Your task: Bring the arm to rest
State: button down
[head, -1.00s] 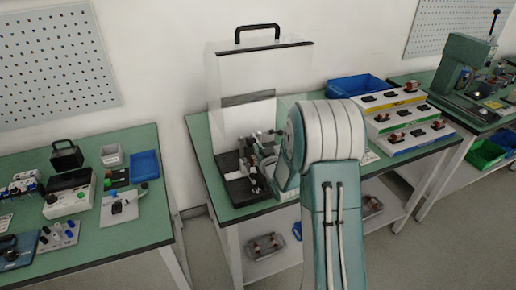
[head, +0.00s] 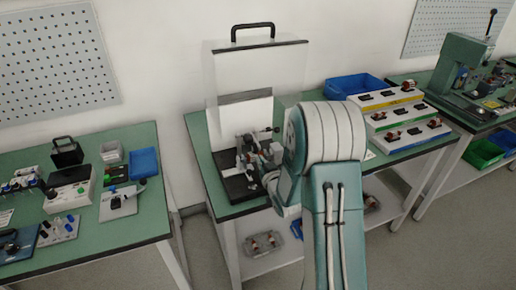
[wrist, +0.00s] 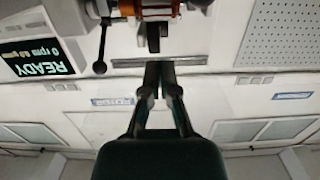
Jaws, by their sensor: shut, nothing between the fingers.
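My gripper (wrist: 159,70) shows in the wrist view with its two dark fingers together and nothing between them. Beyond its tips, at the top edge, is part of a test machine with an orange and metal piece (wrist: 152,9). A gap in the picture separates the fingers from it. In the head view my arm, white and teal, rises in front of the middle bench. It hides part of the test machine (head: 243,160), and the fingers cannot be made out there. The machine has a dark base and a clear raised cover (head: 225,85) with a black handle.
The middle bench (head: 222,207) carries stepped trays of parts (head: 400,122) and a blue bin (head: 355,84) to the right. A left bench (head: 110,238) holds small tools and boxes. A green press (head: 455,70) stands at right. A dark screen (wrist: 38,47) reads READY.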

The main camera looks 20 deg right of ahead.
jog(key=shift+s+f, duration=0.65)
jog(key=shift+f, duration=0.1)
jog(key=shift+s+d+f, duration=0.1)
jog(key=shift+d, duration=0.05)
jog(key=shift+r, duration=0.25)
jog(key=s+a+r+g+h, duration=0.1)
jog(key=s+a+r+g, duration=0.1)
jog(key=s+r+g, duration=0.3)
jog(key=s+a+r, duration=0.3)
jog(key=r, duration=0.4)
jog(key=s+a+r+g, duration=0.1)
jog(key=s+a+g, duration=0.1)
jog(key=s, duration=0.6)
jog(key=s+a+r+g, duration=0.2)
jog(key=s, duration=0.6)
jog(key=s+a+r+g+y, duration=0.1)
jog(key=s+a+r+g, duration=0.1)
jog(key=s, duration=0.6)
jog(key=shift+a+g, duration=0.25)
jog(key=shift+g, duration=0.05)
